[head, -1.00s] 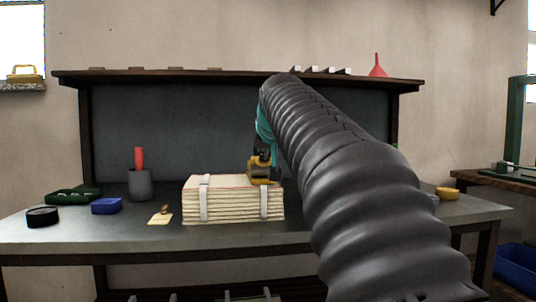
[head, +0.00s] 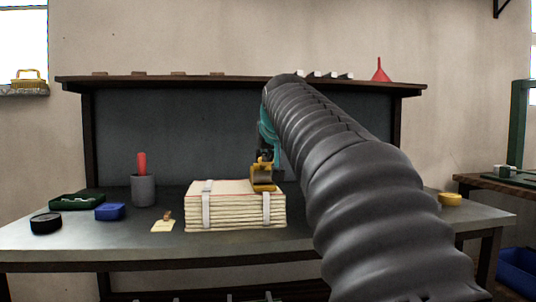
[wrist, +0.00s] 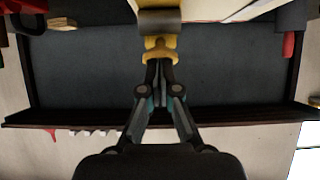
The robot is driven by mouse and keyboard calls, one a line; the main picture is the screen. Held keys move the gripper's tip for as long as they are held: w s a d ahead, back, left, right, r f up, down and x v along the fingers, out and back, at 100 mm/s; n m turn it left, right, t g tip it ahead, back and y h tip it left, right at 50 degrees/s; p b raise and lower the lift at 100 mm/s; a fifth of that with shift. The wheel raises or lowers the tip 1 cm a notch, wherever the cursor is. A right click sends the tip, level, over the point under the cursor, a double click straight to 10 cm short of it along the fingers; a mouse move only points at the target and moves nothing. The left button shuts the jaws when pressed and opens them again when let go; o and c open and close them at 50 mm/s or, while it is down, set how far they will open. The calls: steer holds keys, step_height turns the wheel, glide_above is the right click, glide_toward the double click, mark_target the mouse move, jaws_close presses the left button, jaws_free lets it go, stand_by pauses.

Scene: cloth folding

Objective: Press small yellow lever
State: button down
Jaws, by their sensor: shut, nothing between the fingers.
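In the head view my gripper (head: 264,154) is above and behind the lever, partly hidden by my arm.
The stack rests on a grey workbench (head: 100,243). Left of it are a tag (head: 163,226), a grey cup (head: 144,190) with a red handle, a blue box (head: 110,211), a green tray (head: 77,201) and a black round tin (head: 46,223). A shelf (head: 150,78) runs behind.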

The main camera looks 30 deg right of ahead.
steer(key=w+r+p+v, duration=0.1)
steer(key=r+p+v, duration=0.1)
steer(key=v, duration=1)
steer(key=shift+d+r+p, duration=0.15)
steer(key=shift+r+p, duration=0.3)
steer(key=shift+p, duration=0.35)
stand_by(0.3)
steer(key=s+a+f+g+y, duration=0.1)
steer(key=s+a+f+g, duration=0.1)
steer(key=f, duration=0.9)
steer(key=s+a+f+g+y, duration=0.1)
steer(key=s+f, duration=0.1)
steer(key=f, duration=0.9)
steer(key=s+a+f+n+g+p, duration=0.1)
steer(key=s+a+f, duration=0.4)
steer(key=s+f, duration=0.3)
steer(key=s+a+f+n+g+y+p, duration=0.1)
steer(key=s+a+f+n, duration=0.1)
steer(key=s+a+f, duration=0.3)
steer(key=shift+s+f+g+y, duration=0.35)
steer(key=shift+s+f, duration=1.45)
steer(key=shift+f, duration=0.95)
